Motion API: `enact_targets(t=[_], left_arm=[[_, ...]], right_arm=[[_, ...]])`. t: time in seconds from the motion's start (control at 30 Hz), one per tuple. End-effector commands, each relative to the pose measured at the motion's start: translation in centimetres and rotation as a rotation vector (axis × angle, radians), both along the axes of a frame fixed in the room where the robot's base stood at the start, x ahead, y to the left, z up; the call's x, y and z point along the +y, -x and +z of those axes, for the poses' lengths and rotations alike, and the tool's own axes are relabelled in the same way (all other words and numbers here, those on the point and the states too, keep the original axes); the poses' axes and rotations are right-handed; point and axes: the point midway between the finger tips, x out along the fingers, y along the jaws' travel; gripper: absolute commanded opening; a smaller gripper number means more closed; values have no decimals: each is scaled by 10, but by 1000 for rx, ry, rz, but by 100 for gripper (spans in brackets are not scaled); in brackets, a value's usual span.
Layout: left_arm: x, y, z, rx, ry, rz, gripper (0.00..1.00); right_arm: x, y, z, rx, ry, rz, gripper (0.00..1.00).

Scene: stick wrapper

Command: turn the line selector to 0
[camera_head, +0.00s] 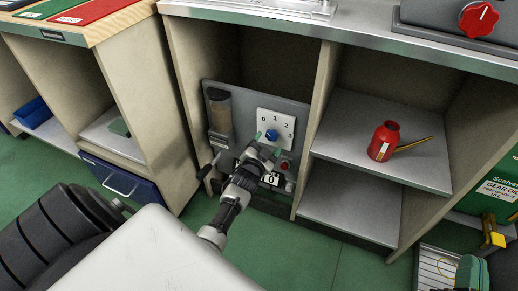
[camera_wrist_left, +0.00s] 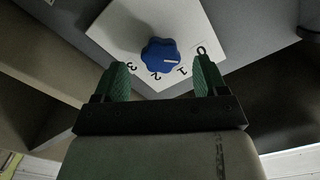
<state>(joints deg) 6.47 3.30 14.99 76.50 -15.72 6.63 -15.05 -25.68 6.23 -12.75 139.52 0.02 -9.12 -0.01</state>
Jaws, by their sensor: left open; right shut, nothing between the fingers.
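The line selector is a blue lobed knob (camera_head: 271,135) on a white plate (camera_head: 288,121) numbered 0, 1, 2, 3, fixed to a grey panel inside the cabinet. In the left wrist view the knob (camera_wrist_left: 158,50) is unobstructed. Its white mark points right, around the gap between 1 and 0. My left gripper (camera_head: 268,144) is just in front of the knob, with green fingertips apart. In the left wrist view my left gripper (camera_wrist_left: 163,76) is open and empty, its fingers on either side below the knob, not visibly touching it. My right gripper is not in view.
The panel (camera_head: 241,97) also carries a brown-filled container (camera_head: 221,112), a red button (camera_head: 285,166) and a 0 display (camera_head: 271,180). Cabinet walls flank it. A red oil can (camera_head: 383,141) stands on the shelf to the right. A metal worktop edge (camera_head: 345,51) runs above.

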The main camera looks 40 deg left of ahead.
Motion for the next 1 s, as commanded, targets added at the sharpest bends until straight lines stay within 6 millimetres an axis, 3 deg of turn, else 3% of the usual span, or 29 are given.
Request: enact_targets(t=[0.2, 0.4, 1.0], left_arm=[[-8, 36, 2, 2, 1, 0, 72], [-13, 58, 1, 2, 2, 2, 72], [-15, 65, 0, 1, 0, 1, 72]], right_arm=[[-6, 0, -31, 264, 69, -16, 0], [-11, 5, -53, 427, 111, -26, 0], [-13, 8, -63, 489, 125, -30, 0]])
